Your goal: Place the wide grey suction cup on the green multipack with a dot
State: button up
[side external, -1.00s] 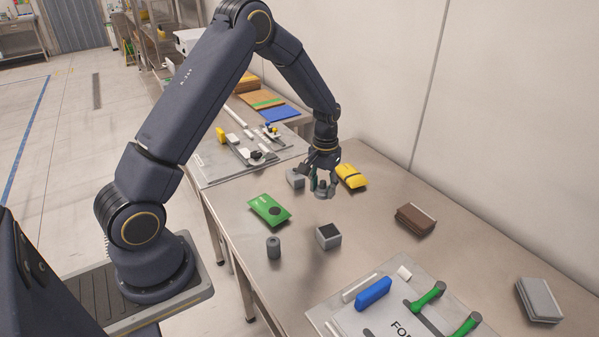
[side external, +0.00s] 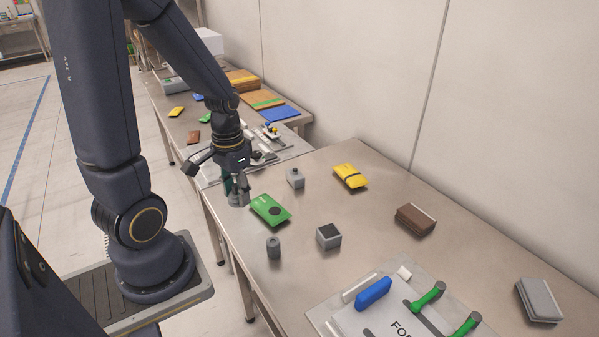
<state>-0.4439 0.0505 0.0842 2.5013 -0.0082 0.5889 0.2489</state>
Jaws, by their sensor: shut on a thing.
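The green multipack (side external: 264,206) lies flat near the left edge of the table, with a dark round dot (side external: 277,211) on its top. My gripper (side external: 237,191) is just left of it, near the table's left edge, pointing down. It is shut on a grey piece, the wide grey suction cup (side external: 239,201), which hangs below the fingers. The cup is beside the multipack in the picture, not over the dot. I cannot tell how high it is above the table.
A grey block with a knob (side external: 295,179), a yellow pack (side external: 350,176), a dark-topped grey cube (side external: 328,236) and a grey cylinder (side external: 273,248) stand around the multipack. A brown pack (side external: 415,219) lies farther right. The table's centre has clear room.

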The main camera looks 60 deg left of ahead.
jog(key=shift+s+a+r+n, duration=0.2)
jog(key=shift+s+a, duration=0.05)
jog(key=shift+s, duration=0.2)
jog(key=shift+s+a+r+n, duration=0.2)
jog(key=shift+s, duration=0.2)
jog(key=shift+w+a+r, duration=0.1)
jog(key=shift+a, duration=0.25)
jog(key=w+a+f, duration=0.3)
jog(key=w+f, duration=0.1)
jog(key=w, duration=0.3)
send_over(268, 205)
jog(key=f, duration=0.4)
jog(key=shift+s+d+f, duration=0.2)
jog(key=shift+s+f, duration=0.2)
jog(key=shift+w+a+f, duration=0.1)
jog(key=shift+w+f, duration=0.1)
jog(key=shift+w+a+f, duration=0.1)
jog(key=shift+w+f, duration=0.05)
jog(key=shift+f, duration=0.75)
jog(key=shift+w+f, duration=0.1)
jog(key=shift+f, duration=0.8)
